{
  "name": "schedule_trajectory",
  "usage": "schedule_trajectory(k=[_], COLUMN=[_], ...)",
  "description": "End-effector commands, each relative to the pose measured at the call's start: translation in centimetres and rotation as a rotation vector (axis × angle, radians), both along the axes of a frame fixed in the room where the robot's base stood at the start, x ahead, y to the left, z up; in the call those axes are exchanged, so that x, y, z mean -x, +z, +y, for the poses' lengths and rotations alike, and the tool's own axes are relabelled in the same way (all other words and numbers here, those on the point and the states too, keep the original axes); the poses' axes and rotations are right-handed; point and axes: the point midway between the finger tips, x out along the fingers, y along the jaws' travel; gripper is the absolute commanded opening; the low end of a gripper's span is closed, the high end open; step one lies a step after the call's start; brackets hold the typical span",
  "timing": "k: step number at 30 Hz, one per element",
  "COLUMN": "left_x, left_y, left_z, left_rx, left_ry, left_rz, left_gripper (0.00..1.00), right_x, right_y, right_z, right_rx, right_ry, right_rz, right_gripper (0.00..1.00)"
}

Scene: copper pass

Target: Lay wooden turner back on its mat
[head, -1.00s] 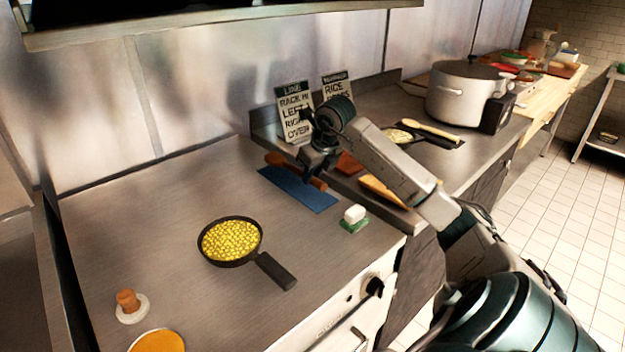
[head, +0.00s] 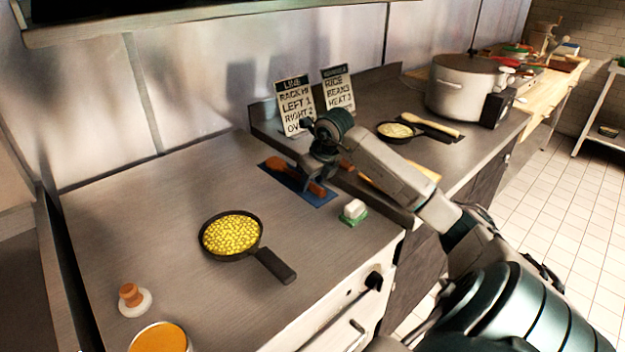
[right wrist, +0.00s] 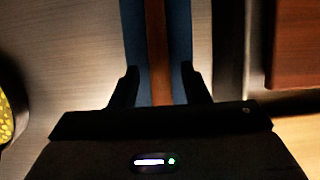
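The wooden turner (head: 282,166) is reddish brown and lies lengthwise along the blue mat (head: 318,200) on the steel counter. My right gripper (head: 306,176) is low over the mat and hides the turner's middle. In the right wrist view, the turner (right wrist: 158,50) runs between the two fingertips (right wrist: 160,88), with the blue mat (right wrist: 133,30) showing on both sides of it. The fingers are apart and there is a gap between each finger and the turner. My left gripper is not in view.
A black pan of corn (head: 231,235) sits left of the mat, and a white block on a green base (head: 353,211) stands close on its right. Two signs (head: 295,105) stand behind. A pan (head: 398,131) and a big pot (head: 465,87) are farther right.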

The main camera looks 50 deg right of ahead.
Motion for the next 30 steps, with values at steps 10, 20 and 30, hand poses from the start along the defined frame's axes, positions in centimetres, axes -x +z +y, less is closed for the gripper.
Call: schedule_trajectory(k=[10,20,30], left_x=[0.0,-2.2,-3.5], left_y=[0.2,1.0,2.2], left_z=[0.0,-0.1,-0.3], left_rx=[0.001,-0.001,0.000], left_ry=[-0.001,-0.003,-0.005], left_rz=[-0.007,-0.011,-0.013], left_gripper=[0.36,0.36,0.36], right_x=[0.0,2.3,4.2], right_y=[0.3,6.1,10.9], right_z=[0.0,0.1,0.3], right_rx=[0.000,0.006,0.001], right_ry=[0.000,0.002,0.000], right_rz=[0.000,-0.003,-0.001], right_gripper=[0.41,0.41,0.41])
